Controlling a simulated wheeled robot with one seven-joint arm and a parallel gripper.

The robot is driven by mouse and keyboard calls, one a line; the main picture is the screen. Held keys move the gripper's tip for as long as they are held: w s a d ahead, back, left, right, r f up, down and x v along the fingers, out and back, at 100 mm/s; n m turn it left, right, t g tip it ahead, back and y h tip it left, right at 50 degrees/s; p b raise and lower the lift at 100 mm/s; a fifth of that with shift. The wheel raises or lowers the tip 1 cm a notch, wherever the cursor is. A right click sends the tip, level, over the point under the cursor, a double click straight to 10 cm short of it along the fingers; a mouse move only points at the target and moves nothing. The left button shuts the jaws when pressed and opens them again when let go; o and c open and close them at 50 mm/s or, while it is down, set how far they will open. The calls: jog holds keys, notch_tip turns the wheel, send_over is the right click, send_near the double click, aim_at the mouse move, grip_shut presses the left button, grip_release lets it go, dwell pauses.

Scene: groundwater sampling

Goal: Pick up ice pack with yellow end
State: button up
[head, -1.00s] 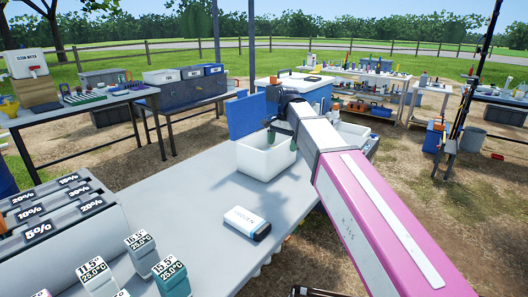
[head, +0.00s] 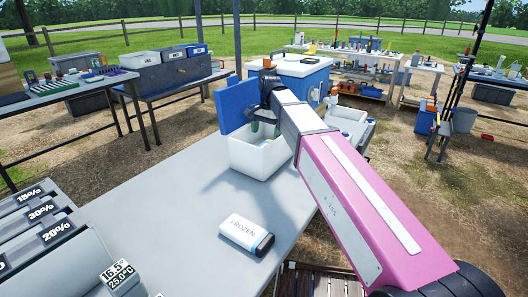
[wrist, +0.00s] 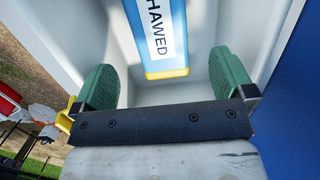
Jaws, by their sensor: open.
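The ice pack (wrist: 158,35) shows in the wrist view as a blue pack with a white label reading "HAWED", the first letter cut off, and a yellow end (wrist: 167,74). It is inside a white open box (head: 262,160), and its far part is out of frame. My gripper (wrist: 168,82) is open, with one green finger on each side of the pack's yellow end and a gap to both. In the head view my gripper (head: 264,128) is at the white box's opening. The pack itself cannot be made out there.
A white pack marked "FROZEN" (head: 245,232) with a dark and blue end lies on the grey table (head: 190,200). A blue lid (head: 236,103) stands up at the box's left. A second white bin (head: 350,120) and a blue cooler (head: 300,78) stand behind. Labelled grey blocks sit front left.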

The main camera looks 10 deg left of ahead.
jog(key=shift+s+a+f, duration=0.1)
jog(key=shift+s+f, duration=0.1)
jog(key=shift+f, duration=0.95)
jog(key=shift+s+a+f, duration=0.1)
jog(key=shift+s+f, duration=0.05)
jog(key=shift+f, duration=0.95)
jog(key=shift+s+a+f, duration=0.1)
jog(key=shift+s+f, duration=0.1)
jog(key=shift+f, duration=0.95)
jog(key=c, duration=1)
jog(key=shift+c, duration=0.5)
jog(key=shift+r, duration=0.15)
